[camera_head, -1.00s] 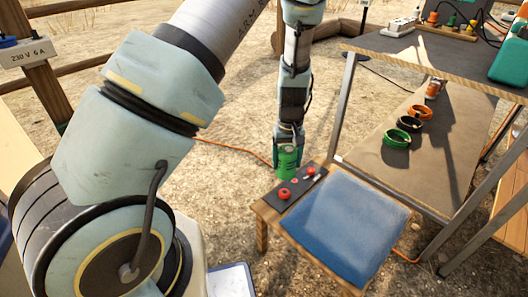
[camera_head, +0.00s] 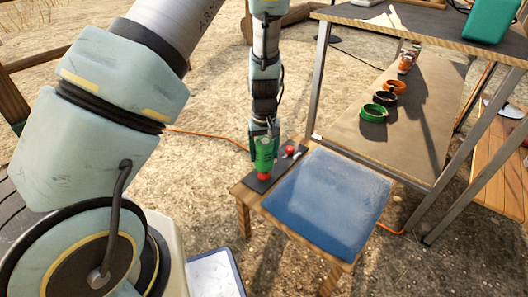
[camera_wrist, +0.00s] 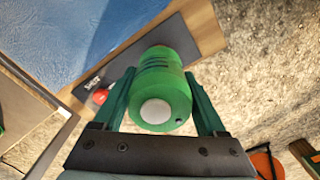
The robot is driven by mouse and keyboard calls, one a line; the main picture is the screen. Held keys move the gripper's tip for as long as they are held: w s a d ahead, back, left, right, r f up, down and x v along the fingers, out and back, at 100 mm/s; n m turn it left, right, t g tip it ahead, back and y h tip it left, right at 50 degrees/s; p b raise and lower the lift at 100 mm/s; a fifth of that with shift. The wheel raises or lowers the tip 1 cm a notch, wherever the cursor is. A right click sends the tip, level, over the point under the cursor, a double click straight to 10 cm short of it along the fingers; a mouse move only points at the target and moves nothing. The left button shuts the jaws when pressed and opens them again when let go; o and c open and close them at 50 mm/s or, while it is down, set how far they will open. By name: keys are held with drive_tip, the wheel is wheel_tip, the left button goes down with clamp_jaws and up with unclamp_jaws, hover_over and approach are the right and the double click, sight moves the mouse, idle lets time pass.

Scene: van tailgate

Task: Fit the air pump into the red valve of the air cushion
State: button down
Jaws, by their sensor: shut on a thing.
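My gripper (camera_head: 263,134) is shut on the green air pump (camera_head: 264,155) and holds it upright above the dark strip of the small wooden table. In the wrist view the pump (camera_wrist: 163,90) sits between both fingers, its white round end facing the camera. The blue air cushion (camera_head: 328,202) lies on the table beside the strip. A red valve (camera_head: 263,177) shows directly below the pump in the head view; I cannot tell whether they touch. A second, smaller red part (camera_head: 289,150) is on the strip further back; a red part also shows left of the pump in the wrist view (camera_wrist: 100,97).
The dark strip (camera_head: 257,186) runs along the table's left edge. A taller metal-legged table (camera_head: 318,80) stands at the right, with green, black and orange rings on its lower shelf (camera_head: 350,140). An orange cable (camera_head: 205,134) crosses the ground.

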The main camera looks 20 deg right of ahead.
sight(264, 140)
drive_tip(key=shift+f+b, duration=1.75)
drive_tip(key=shift+f, duration=0.55)
unclamp_jaws()
wheel_tip(264, 140, up, 11)
drive_tip(key=p, duration=0.4)
drive_tip(key=shift+f, duration=0.1)
